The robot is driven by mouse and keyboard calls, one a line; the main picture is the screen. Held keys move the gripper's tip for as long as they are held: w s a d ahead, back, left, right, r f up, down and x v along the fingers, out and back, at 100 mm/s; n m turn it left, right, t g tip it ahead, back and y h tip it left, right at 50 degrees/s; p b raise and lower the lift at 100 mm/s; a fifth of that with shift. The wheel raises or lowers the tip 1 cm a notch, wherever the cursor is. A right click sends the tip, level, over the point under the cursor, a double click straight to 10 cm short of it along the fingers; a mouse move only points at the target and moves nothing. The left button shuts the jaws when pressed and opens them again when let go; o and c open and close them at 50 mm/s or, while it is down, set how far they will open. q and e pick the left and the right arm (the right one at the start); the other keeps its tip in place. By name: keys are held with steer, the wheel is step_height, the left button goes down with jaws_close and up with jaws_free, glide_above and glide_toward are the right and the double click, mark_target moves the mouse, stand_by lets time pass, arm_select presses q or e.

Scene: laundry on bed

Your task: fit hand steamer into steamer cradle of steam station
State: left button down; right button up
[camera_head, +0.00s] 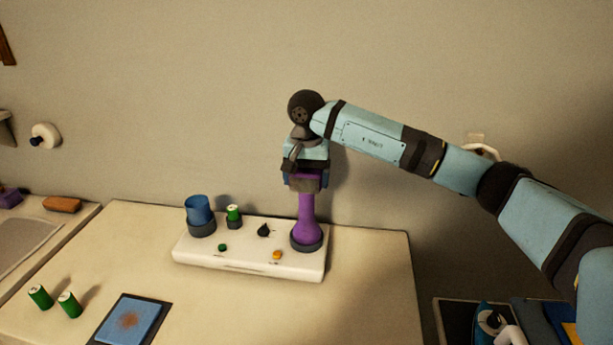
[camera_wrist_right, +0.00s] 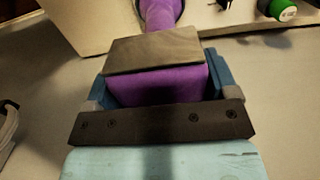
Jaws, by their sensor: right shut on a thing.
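The purple hand steamer (camera_head: 305,216) stands upright with its wide lower end in the dark round steamer cradle (camera_head: 307,246) at the right end of the white steam station (camera_head: 250,262). My right gripper (camera_head: 305,183) is above the station, shut on the steamer's upper end. In the right wrist view the purple steamer (camera_wrist_right: 165,84) sits between my fingers, with a brownish block over part of it. The exact depth of the steamer's end in the cradle is hidden by the cradle rim. My left gripper is out of view.
The station also bears a blue cup (camera_head: 198,210) in a dark ring and a green battery-like cylinder (camera_head: 233,213). Two green cylinders (camera_head: 68,304) and a blue pad (camera_head: 130,320) lie at the table's front left. A wall stands close behind.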

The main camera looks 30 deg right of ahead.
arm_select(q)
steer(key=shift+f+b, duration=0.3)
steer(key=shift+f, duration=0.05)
arm_select(e)
steer(key=shift+f, duration=0.4)
steer(key=o, duration=1.6)
steer(key=shift+o, duration=0.2)
steer(key=shift+r, duration=0.25)
arm_select(q)
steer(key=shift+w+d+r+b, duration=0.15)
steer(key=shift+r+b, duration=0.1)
steer(key=shift+b, duration=0.05)
arm_select(e)
step_height(320, 180, up, 14)
steer(key=shift+f, duration=0.25)
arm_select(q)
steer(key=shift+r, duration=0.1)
